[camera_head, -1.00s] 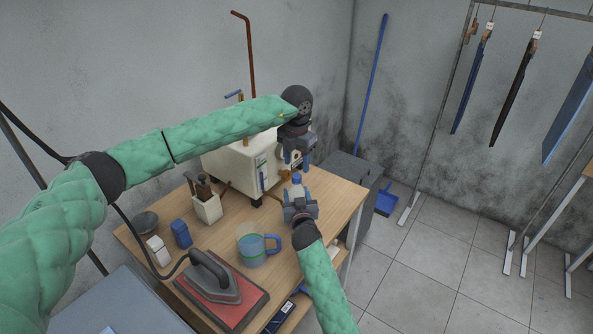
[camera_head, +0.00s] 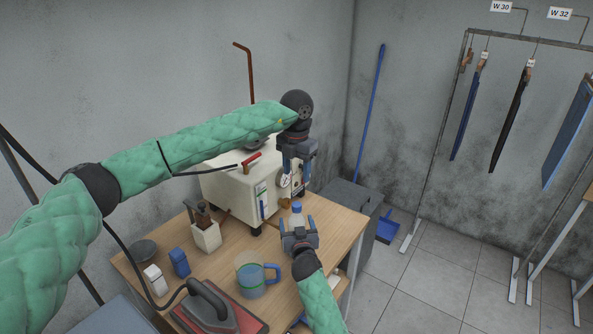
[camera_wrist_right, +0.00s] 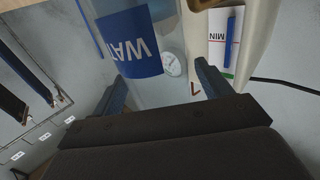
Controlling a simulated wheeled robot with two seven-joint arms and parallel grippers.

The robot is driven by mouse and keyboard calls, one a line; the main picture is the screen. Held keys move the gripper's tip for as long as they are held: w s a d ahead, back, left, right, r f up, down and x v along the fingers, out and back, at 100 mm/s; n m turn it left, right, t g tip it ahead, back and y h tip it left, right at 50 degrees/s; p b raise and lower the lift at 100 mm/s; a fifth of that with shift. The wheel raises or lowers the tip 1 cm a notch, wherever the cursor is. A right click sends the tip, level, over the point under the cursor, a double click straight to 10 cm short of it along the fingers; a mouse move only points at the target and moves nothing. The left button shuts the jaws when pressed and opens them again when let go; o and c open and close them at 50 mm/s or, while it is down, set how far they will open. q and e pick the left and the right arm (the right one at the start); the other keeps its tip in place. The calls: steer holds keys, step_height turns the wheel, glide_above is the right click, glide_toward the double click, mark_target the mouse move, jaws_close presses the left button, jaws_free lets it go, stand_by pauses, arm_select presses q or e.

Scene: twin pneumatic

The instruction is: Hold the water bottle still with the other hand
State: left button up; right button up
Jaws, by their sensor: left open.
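The water bottle stands near the table's right side.
A cream steam boiler (camera_head: 238,190) with a gauge (camera_head: 285,181) stands close behind the bottle. A blue-green mug (camera_head: 250,281), an iron (camera_head: 210,308), a small caddy (camera_head: 206,236) and a blue box (camera_head: 179,262) are to the left. Grey cabinets (camera_head: 350,196) stand beyond the table.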

arm_select(q)
steer(key=shift+f+b, duration=1.5)
arm_select(e)
steer(key=s+d, duration=0.1)
steer(key=s, duration=0.6)
steer(key=shift+s, duration=0.35)
arm_select(q)
steer(key=shift+r, duration=0.15)
arm_select(e)
steer(key=shift+d+r, duration=0.1)
